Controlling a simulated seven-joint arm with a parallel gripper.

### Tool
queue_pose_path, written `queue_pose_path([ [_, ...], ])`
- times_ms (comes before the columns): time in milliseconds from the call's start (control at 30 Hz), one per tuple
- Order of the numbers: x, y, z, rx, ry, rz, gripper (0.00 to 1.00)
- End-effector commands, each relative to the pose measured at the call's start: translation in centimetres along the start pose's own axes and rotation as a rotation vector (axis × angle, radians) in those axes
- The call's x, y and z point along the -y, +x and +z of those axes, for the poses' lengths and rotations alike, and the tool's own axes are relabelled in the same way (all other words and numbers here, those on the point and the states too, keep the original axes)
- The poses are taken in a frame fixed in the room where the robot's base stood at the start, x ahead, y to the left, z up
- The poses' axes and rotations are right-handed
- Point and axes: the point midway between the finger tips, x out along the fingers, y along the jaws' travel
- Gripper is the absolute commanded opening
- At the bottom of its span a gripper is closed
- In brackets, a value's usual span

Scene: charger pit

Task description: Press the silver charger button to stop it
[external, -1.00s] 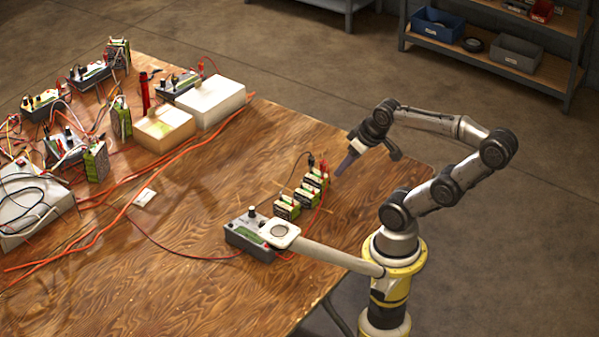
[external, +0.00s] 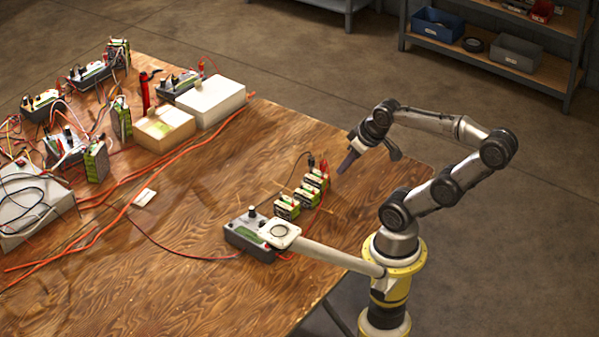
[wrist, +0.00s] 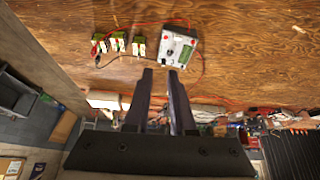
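The nearest charger (external: 250,238) is a grey box with a pale top, a black knob and a green panel, near the table's front edge in the external view. It also shows in the wrist view (wrist: 179,48), upper middle, with its light face visible. I cannot make out the silver button clearly in either view. My gripper (external: 343,170) hangs above the table, to the right of the charger and apart from it. In the wrist view, its two dark fingers (wrist: 160,72) stand apart with an empty gap between them, pointing towards the charger's side of the table.
Several green batteries (external: 306,197) stand between the charger and my gripper, with red and black wires. More chargers (external: 90,75), white boxes (external: 210,102) and orange cables (external: 180,148) fill the far left. The wooden table (external: 180,290) is clear at the front left.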

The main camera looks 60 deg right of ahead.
Motion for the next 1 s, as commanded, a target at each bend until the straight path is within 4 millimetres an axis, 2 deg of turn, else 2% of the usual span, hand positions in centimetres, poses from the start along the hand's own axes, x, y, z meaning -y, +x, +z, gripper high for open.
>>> queue_pose_path([
  [33,0.00,0.00,0.00,0.000,0.000,0.000,0.12],
  [100,0.00,0.00,0.00,0.000,0.000,0.000,0.00],
  [1000,0.00,0.00,0.00,0.000,0.000,0.000,0.00],
])
